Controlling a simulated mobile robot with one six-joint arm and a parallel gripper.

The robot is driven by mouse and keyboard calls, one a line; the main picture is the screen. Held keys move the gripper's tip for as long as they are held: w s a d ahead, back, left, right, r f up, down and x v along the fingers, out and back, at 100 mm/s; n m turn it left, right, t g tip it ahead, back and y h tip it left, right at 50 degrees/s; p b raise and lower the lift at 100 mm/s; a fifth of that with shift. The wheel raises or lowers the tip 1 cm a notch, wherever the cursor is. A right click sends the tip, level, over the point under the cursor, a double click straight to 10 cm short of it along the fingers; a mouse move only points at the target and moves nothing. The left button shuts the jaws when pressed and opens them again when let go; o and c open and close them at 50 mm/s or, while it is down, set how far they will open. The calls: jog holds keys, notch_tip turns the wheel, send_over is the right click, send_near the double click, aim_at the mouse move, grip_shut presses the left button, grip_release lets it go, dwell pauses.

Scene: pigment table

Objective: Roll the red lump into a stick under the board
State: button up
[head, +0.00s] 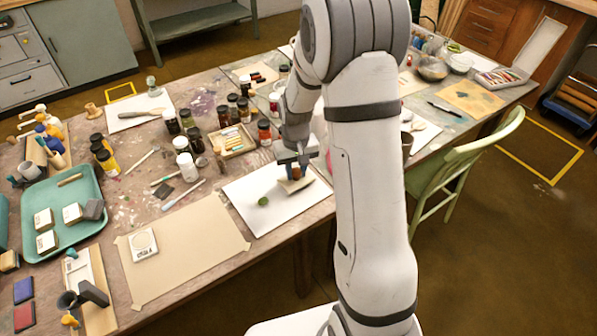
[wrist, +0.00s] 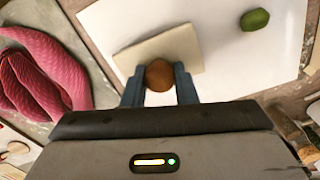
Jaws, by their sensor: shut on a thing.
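My gripper (head: 292,170) is shut on the round brown knob (wrist: 159,75) of a small cream board (wrist: 187,48). The blue fingers stand on either side of the knob in the wrist view. The board also shows in the head view (head: 296,186), over the right part of a white sheet (head: 250,217). I cannot tell whether the board touches the sheet. I see no red lump on the sheet; anything under the board is hidden. A green lump (wrist: 255,20) lies on the sheet, apart from the board; it also shows in the head view (head: 263,201).
A pinkish-red coiled thing (wrist: 38,75) lies beside the sheet in the wrist view. Several jars (head: 240,108) and a small tray of coloured sticks (head: 233,141) stand behind the sheet. A beige mat (head: 190,262) with a scale (head: 143,245) lies to its left.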

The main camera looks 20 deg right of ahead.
jog(key=shift+w+a, duration=0.25)
jog(key=shift+w, duration=0.45)
jog(key=shift+s+d, duration=0.25)
jog(key=shift+s, duration=0.45)
jog(key=shift+s+d, duration=0.25)
jog(key=shift+s, duration=0.45)
jog(key=shift+s+b, duration=0.1)
jog(key=shift+b, duration=0.2)
jog(key=shift+s+d, duration=0.25)
jog(key=shift+s, duration=0.35)
jog(key=shift+s+d, duration=0.2)
jog(key=shift+s, duration=0.4)
jog(key=shift+w+a, duration=0.25)
jog(key=shift+w, duration=0.45)
jog(key=shift+w+a, duration=0.2)
jog(key=shift+w, duration=0.5)
jog(key=shift+r+p, duration=2.7)
jog(key=shift+r, duration=1.35)
